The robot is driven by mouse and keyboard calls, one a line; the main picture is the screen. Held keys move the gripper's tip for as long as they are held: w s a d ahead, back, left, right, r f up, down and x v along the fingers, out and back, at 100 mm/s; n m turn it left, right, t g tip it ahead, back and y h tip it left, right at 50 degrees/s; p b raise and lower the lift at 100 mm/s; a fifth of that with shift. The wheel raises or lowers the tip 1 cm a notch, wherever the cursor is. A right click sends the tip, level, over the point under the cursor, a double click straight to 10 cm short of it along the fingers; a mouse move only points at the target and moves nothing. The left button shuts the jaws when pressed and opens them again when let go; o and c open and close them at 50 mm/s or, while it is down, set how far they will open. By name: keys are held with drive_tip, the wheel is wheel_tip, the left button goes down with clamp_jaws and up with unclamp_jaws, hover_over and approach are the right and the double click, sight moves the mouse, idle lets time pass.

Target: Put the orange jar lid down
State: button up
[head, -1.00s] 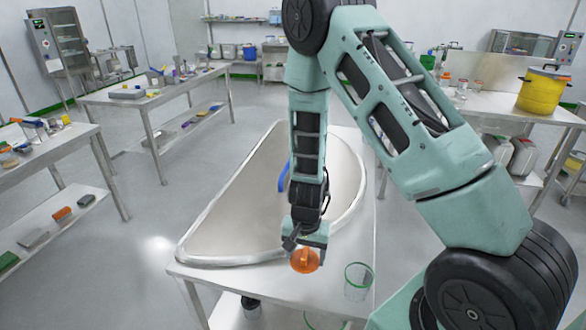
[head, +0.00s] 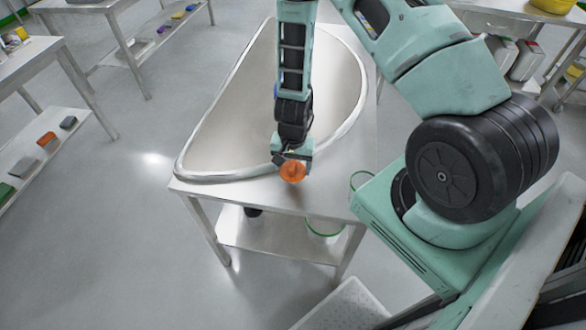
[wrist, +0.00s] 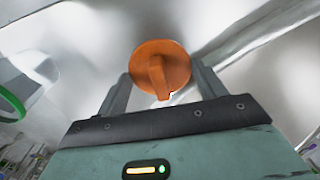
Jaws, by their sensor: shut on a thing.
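The orange jar lid (head: 292,172) is a round disc with a raised bar handle across it. My gripper (head: 291,162) is shut on it. In the wrist view the lid (wrist: 174,62) shows its handle side between the two fingers (wrist: 160,88). In the head view the lid is over the strip of metal table (head: 255,192) in front of the basin's near rim. I cannot tell whether it touches the tabletop.
A large half-round metal basin (head: 225,112) fills most of the table. A clear green-rimmed vessel (wrist: 18,92) is left of the lid in the wrist view. Another green-rimmed container (head: 324,229) sits on the lower shelf. The tabletop left of the lid is bare.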

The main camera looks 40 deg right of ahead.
drive_tip(key=shift+f, duration=1.35)
drive_tip(key=o, duration=1)
drive_tip(key=shift+c, duration=0.2)
